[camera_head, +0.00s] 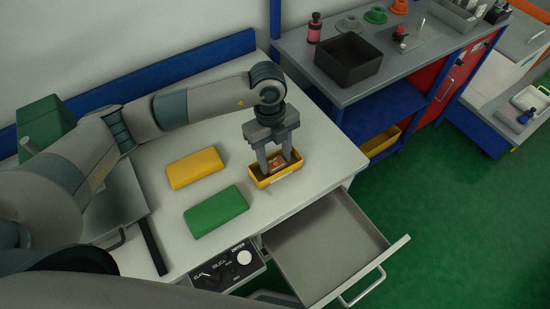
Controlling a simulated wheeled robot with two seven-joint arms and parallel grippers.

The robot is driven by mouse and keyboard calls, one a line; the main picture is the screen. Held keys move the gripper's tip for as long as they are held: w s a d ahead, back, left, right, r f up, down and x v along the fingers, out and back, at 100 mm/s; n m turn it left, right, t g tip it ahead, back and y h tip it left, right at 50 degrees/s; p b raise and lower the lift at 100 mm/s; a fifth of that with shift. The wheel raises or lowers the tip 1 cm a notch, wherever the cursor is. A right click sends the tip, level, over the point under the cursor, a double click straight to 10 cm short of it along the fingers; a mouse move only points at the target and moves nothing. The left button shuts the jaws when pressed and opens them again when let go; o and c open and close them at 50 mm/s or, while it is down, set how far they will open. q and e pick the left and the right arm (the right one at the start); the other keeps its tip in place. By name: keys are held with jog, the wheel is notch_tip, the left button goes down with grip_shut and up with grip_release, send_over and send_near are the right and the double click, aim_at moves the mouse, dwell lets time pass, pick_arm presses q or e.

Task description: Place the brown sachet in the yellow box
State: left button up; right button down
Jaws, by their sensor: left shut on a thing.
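The yellow box (262,184) is a small open box near the right edge of the white table. My left gripper (276,164) points straight down into it, its fingers close to the box's inside. It is shut on the brown sachet (277,161), a small orange-brown piece that shows between the fingers, within the box's outline. The fingers partly cover the sachet, and I cannot tell whether it touches the box floor. My right gripper is not in view.
A yellow block (195,168) and a green block (216,210) lie on the table left of the box. An open grey drawer (325,245) juts out in front. A black tray (348,60) stands on the grey bench behind. A control panel (228,265) sits at the table's front.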

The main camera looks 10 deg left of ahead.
aim_at(272, 159)
pick_arm(q)
jog(key=shift+f, duration=0.85)
jog(key=shift+f, duration=0.2)
jog(key=o, duration=1)
jog(key=shift+o, duration=0.2)
jog(key=shift+r, duration=0.2)
jog(key=shift+r, duration=0.5)
notch_tip(272, 159, up, 11)
jog(key=w+a+b, duration=0.1)
jog(key=b, duration=0.3)
